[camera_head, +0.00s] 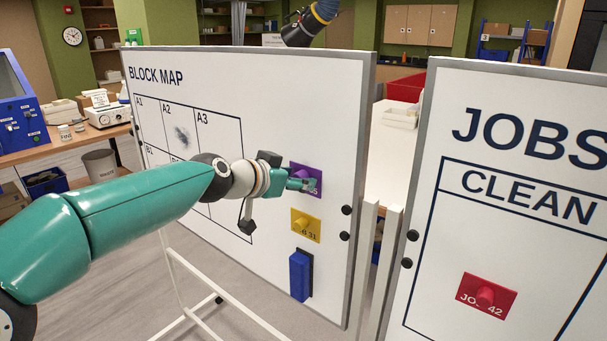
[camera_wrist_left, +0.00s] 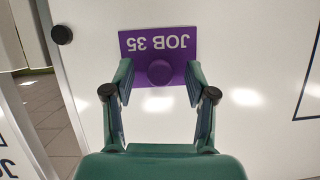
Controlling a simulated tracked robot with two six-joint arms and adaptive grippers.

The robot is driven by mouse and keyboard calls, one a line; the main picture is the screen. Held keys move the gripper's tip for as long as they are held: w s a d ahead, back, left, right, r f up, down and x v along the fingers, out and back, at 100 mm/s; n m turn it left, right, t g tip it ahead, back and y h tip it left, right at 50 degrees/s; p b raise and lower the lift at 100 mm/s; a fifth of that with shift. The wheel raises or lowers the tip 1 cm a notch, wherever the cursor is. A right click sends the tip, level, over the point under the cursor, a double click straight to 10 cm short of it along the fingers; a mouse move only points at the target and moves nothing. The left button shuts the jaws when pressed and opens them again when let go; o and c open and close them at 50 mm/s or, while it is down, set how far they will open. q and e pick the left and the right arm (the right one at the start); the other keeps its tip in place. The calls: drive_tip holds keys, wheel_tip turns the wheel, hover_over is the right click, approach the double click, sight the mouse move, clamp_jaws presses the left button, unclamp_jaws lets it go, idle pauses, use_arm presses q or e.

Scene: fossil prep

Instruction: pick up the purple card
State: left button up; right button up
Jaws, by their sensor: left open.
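The purple card (camera_head: 313,174) is on the BLOCK MAP whiteboard, near its right edge, above a yellow card. In the left wrist view the purple card (camera_wrist_left: 158,44) reads JOB 35 upside down and has a round purple knob (camera_wrist_left: 160,72) in its middle. My left gripper (camera_head: 304,184) is at the card and partly hides it in the head view. In the left wrist view my left gripper (camera_wrist_left: 159,78) is open, with one finger on each side of the knob. My right gripper is not in view.
The yellow card (camera_head: 306,226) and a blue eraser-like block (camera_head: 299,276) are below on the same whiteboard (camera_head: 270,90). A JOBS board (camera_head: 450,100) with a red card (camera_head: 486,296) stands at the right, with a narrow gap between the boards.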

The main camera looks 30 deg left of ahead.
use_arm(q)
drive_tip(key=shift+w+f, duration=0.1)
drive_tip(key=shift+w, duration=0.1)
clamp_jaws()
drive_tip(key=shift+s, duration=0.1)
drive_tip(key=shift+s+r, duration=0.1)
drive_tip(key=shift+r, duration=0.25)
wheel_tip(320, 180, up, 7)
drive_tip(key=shift+f+p, duration=0.1)
drive_tip(key=shift+p, duration=0.3)
drive_tip(key=s+a+b, duration=0.1)
drive_tip(key=s+b, duration=0.7)
drive_tip(key=s, duration=1.1)
drive_tip(key=shift+s+a+f, duration=0.2)
drive_tip(key=shift+s+a, duration=0.05)
drive_tip(key=shift+s, duration=0.1)
